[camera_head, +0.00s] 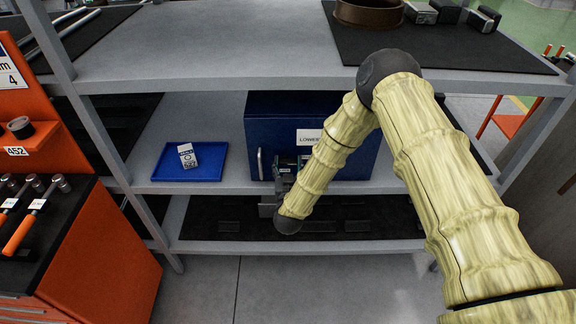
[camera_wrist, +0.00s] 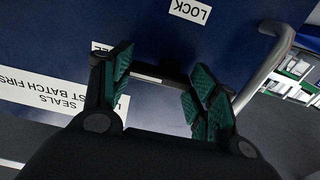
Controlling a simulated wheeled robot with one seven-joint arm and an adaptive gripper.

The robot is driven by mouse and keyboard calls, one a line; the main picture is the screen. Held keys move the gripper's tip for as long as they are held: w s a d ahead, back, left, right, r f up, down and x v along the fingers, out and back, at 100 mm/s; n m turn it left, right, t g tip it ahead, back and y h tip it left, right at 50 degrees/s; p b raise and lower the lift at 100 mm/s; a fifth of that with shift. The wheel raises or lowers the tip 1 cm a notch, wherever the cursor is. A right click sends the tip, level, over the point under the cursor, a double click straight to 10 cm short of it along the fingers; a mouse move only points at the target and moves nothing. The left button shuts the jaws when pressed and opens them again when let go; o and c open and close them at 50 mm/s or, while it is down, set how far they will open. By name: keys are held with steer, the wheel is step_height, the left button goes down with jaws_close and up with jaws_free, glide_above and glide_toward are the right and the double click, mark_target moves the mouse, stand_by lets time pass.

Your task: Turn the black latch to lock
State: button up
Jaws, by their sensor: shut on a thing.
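A dark blue cabinet (camera_head: 270,115) with a white label stands on the middle shelf, and its front fills much of the wrist view (camera_wrist: 50,40). The black latch (camera_wrist: 160,73) shows as a dark bar between my fingers, partly hidden. My gripper (camera_wrist: 160,78) is shut on it with green-padded fingers at the cabinet front; in the head view my gripper (camera_head: 288,170) is partly behind my arm. In the wrist view a white LOCK label (camera_wrist: 190,11) lies above the latch. Another label (camera_wrist: 102,46), mostly hidden, ends in "EE" beside the left finger. The latch's exact angle is hard to tell.
A grey cabinet handle (camera_wrist: 268,65) is right of my gripper in the wrist view. A blue tray (camera_head: 160,172) with a small white box (camera_head: 187,155) sits left of the cabinet. The upper shelf (camera_head: 200,65) overhangs. An orange tool cart (camera_head: 85,245) stands at left.

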steer(key=shift+f, duration=0.1)
steer(key=m+b, duration=0.1)
steer(key=b, duration=0.1)
steer(key=m+b, duration=0.2)
steer(key=shift+f+b, duration=0.4)
steer(key=m+b, duration=0.5)
steer(key=b, duration=0.1)
steer(key=shift+a+f+m, duration=0.1)
steer(key=shift+f+m, duration=0.15)
steer(key=shift+m, duration=0.15)
steer(key=m+b, duration=0.6)
steer(key=b, duration=0.1)
steer(key=shift+a+f, duration=0.1)
steer(key=shift+a, duration=0.1)
steer(key=shift+a+m+b, duration=0.2)
steer(key=shift+m+b, duration=1.3)
steer(key=shift+b, duration=0.05)
steer(key=shift+r, duration=0.2)
steer(key=o, duration=1)
